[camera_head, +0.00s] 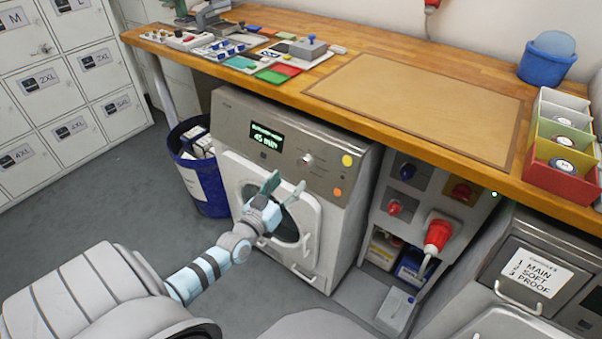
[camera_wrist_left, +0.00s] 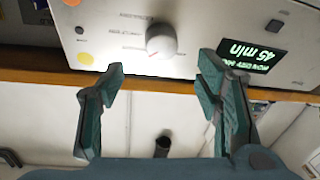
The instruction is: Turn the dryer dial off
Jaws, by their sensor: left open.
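The dryer (camera_head: 232,115) is a grey and white machine under the wooden counter. Its dial (camera_head: 307,159) is a small round pale knob on the front panel, right of a lit display (camera_head: 266,137) that reads 45 min. In the left wrist view the picture is upside down; the dial (camera_wrist_left: 161,41) shows beyond and between my fingertips, with the display (camera_wrist_left: 253,55) to its right. My left gripper (camera_head: 284,187) is open and empty in front of the dryer door, below the dial and apart from it. It also shows in the left wrist view (camera_wrist_left: 162,70). My right gripper is not seen.
The wooden counter (camera_head: 375,55) overhangs the dryer. A blue bin (camera_head: 206,190) stands left of the dryer. A socket unit with a red plug (camera_head: 438,235) stands to the right. The dryer door has a white handle (camera_head: 308,245). Grey floor is free at the left.

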